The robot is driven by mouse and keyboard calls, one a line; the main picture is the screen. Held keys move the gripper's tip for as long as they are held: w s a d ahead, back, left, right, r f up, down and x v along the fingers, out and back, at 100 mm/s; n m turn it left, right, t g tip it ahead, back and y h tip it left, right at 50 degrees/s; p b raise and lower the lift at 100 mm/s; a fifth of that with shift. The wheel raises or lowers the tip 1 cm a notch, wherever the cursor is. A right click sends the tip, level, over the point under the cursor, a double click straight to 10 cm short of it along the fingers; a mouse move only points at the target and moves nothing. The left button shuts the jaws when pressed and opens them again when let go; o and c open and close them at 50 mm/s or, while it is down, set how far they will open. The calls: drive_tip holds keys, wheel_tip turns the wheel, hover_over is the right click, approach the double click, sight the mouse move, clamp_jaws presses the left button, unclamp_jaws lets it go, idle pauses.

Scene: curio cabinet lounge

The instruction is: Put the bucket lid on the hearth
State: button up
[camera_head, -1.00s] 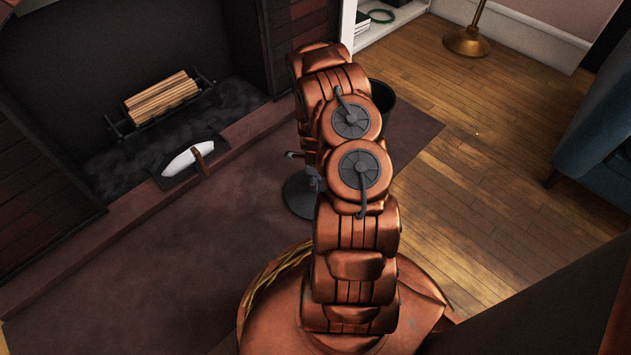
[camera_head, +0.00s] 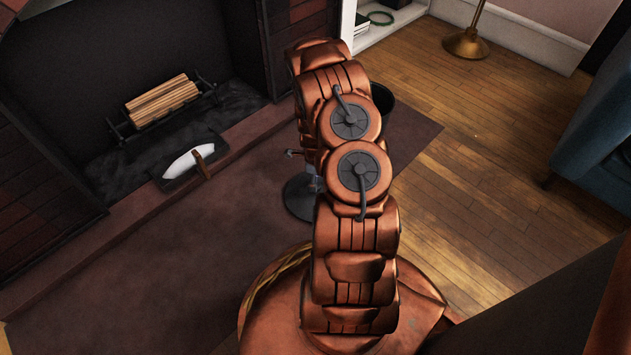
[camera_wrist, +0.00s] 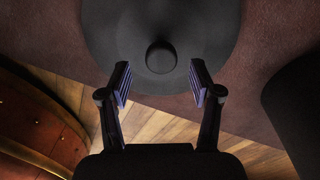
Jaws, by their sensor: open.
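The bucket lid (camera_wrist: 110,35) is a dark grey round disc with a dark knob (camera_wrist: 160,57) in its middle. In the head view the lid (camera_head: 297,202) lies on the brown rug, partly hidden by my arm. My gripper (camera_wrist: 159,78) is over the lid, its two fingers apart on either side of the knob and a little short of it in the wrist view. I cannot tell whether they touch the lid. In the head view my arm hides most of the gripper. The hearth (camera_head: 110,232) is the raised ledge in front of the fireplace, left of the lid.
A dark pan with a white piece and a wooden handle (camera_head: 202,165) sits on the hearth. Logs (camera_head: 162,98) lie on a grate in the fireplace. A dark bucket (camera_head: 383,96) stands behind my arm. A blue armchair (camera_head: 600,150) is at right. The near hearth is clear.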

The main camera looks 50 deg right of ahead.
drive_tip(key=w+a+r+n+p, duration=0.1)
drive_tip(key=a+r+n+p, duration=0.2)
drive_tip(key=r, duration=0.7)
drive_tip(key=a+r+n, duration=0.3)
drive_tip(key=a+r, duration=0.1)
drive_tip(key=r, duration=0.7)
drive_tip(key=s+a+r+n+g, duration=0.1)
drive_tip(key=s+a+r+n, duration=0.3)
drive_tip(key=a+r+n, duration=0.7)
drive_tip(key=s+a+r+n+g, duration=0.1)
drive_tip(key=s+a+r+n, duration=0.5)
drive_tip(key=s, duration=0.4)
drive_tip(key=s+a+r+n+g, duration=0.1)
drive_tip(key=s+a+r+n, duration=0.5)
drive_tip(key=s, duration=0.4)
drive_tip(key=a+n, duration=0.1)
drive_tip(key=a, duration=0.1)
drive_tip(key=shift+s+a+r, duration=0.15)
drive_tip(key=shift+a+r, duration=0.15)
